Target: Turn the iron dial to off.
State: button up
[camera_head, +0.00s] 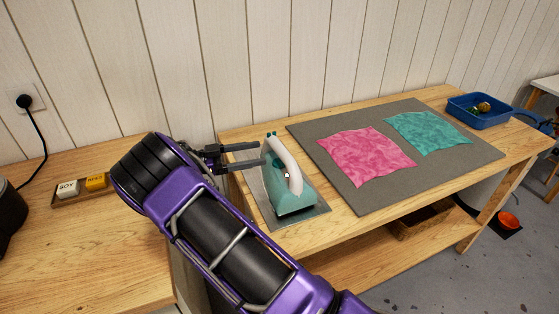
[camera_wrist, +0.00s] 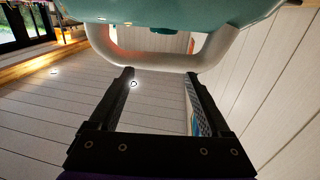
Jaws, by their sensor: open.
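The iron (camera_head: 293,203) has a teal body and a white arched handle (camera_head: 284,160). It sits on a grey plate (camera_head: 267,212) at the left end of the wooden table. My gripper (camera_head: 263,153) is open and empty, with its fingers pointing right at the iron's far end and handle. In the wrist view the iron's teal body (camera_wrist: 190,28) fills the top, with the white handle (camera_wrist: 150,57) just beyond my fingertips (camera_wrist: 158,74). I cannot tell whether they touch. A small dark-and-reddish mark shows on the handle side; I cannot make out the dial or its setting.
A grey mat (camera_head: 350,200) holds pink cloth (camera_head: 366,155) and teal cloth (camera_head: 430,133). A blue tray (camera_head: 470,120) stands far right. On the left counter are a small-block holder (camera_head: 82,198) and a black object (camera_head: 8,210). The panelled wall (camera_head: 250,60) is close behind.

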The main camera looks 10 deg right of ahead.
aim_at(279, 162)
notch_tip(279, 162, down, 4)
jog(key=shift+f, duration=0.1)
jog(key=d, duration=0.3)
jog(key=d+p, duration=0.1)
jog(key=d, duration=0.2)
jog(key=shift+w, duration=0.2)
jog(key=shift+d+f, duration=0.1)
jog(key=shift+d, duration=0.65)
grip_shut()
jog(key=shift+f+n+t+y+b, duration=0.1)
jog(key=shift+n+t+y+b, duration=0.3)
jog(key=shift+n+t, duration=1.1)
jog(key=shift+n+t+y+b, duration=0.5)
jog(key=shift+n+t+b, duration=0.25)
jog(key=shift+t, duration=1.15)
